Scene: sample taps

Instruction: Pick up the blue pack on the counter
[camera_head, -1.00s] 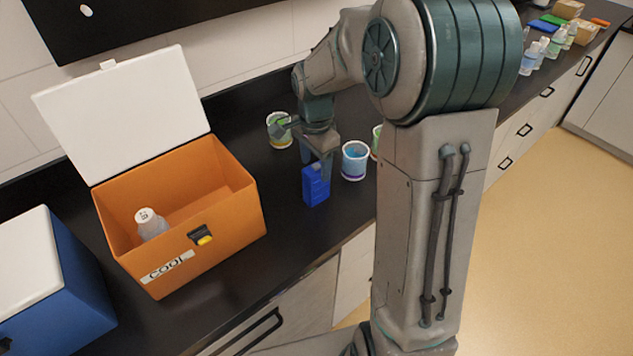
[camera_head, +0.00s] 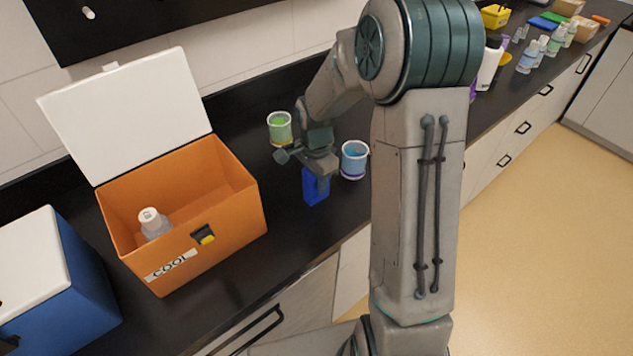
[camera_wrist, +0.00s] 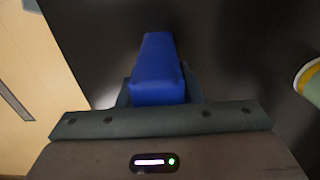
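The blue pack (camera_head: 314,187) stands on the dark counter (camera_head: 262,318), in front of the two cups. My gripper (camera_head: 320,182) is over its top from above, and its fingers hide part of the pack in the head view. In the wrist view the blue pack (camera_wrist: 157,72) lies between the two fingers (camera_wrist: 158,92), with a finger at each side of its near end. Whether the fingers press on it or leave a small gap cannot be told. No lift off the counter shows.
A cup with green content (camera_head: 280,130) and a cup with blue content (camera_head: 354,160) stand close to my gripper. An open orange box (camera_head: 232,225) holding a white-capped bottle (camera_head: 152,222) is to the left, beside a blue box (camera_head: 85,275). Several bottles stand far right.

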